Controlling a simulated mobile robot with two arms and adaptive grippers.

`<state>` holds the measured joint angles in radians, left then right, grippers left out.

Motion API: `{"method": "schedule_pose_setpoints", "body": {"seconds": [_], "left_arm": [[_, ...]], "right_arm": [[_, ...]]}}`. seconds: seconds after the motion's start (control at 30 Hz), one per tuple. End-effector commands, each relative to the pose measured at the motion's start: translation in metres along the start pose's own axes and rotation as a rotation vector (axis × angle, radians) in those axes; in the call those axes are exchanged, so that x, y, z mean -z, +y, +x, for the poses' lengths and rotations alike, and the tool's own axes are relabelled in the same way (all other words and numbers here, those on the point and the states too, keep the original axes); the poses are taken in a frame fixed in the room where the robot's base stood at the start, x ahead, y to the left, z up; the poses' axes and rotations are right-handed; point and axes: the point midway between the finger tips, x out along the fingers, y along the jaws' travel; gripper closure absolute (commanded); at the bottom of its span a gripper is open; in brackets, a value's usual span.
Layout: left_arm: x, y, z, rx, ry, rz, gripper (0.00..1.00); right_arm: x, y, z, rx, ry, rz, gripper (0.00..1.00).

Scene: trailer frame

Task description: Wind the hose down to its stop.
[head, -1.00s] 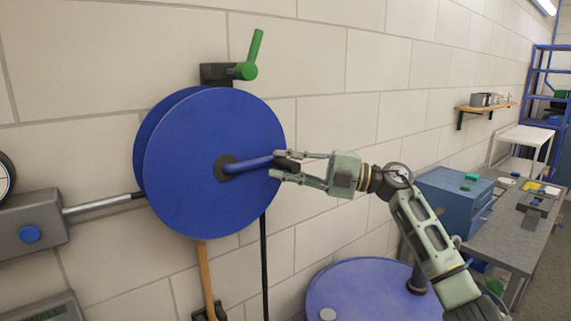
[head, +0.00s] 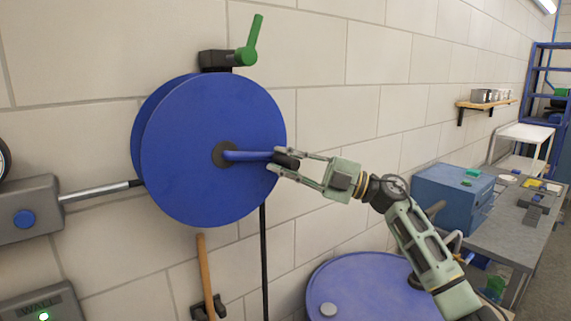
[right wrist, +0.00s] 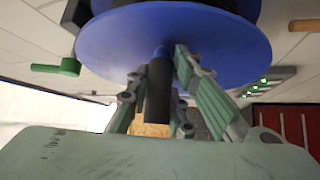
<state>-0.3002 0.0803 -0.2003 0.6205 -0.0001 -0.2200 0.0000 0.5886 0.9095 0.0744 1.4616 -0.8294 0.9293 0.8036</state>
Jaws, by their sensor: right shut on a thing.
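The blue hose reel (head: 190,180) is mounted on the wall, its round face toward me. It also shows in the right wrist view (right wrist: 110,38). A blue crank arm (head: 245,156) runs from the dark hub to the right, almost level, and ends in a black handle (head: 284,161). My right gripper (head: 279,161) is shut on this handle at the reel's right rim. In the right wrist view the handle (right wrist: 158,95) stands between the fingers. A thin black hose (head: 264,255) hangs straight down below the reel. My left gripper is not in view.
A green lever (head: 250,42) on a dark bracket sits above the reel. A wooden handle (head: 206,275) hangs below. A blue drum (head: 365,285) and a bench (head: 500,215) stand right.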

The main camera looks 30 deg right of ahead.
Motion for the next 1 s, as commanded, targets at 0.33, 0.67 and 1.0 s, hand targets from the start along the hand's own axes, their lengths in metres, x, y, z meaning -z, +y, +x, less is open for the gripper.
{"method": "schedule_pose_setpoints", "body": {"seconds": [0.33, 0.67, 1.0], "left_arm": [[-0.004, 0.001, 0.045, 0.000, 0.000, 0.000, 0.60], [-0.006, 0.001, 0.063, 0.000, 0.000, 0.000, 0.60], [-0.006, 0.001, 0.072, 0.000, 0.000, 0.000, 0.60]], "right_arm": [[-0.002, -0.046, -0.002, -0.227, 0.002, 0.233, 1.00], [0.006, -0.078, 0.006, -0.448, 0.003, 0.454, 1.00], [0.018, -0.100, 0.018, -0.630, 0.003, 0.635, 1.00]]}}
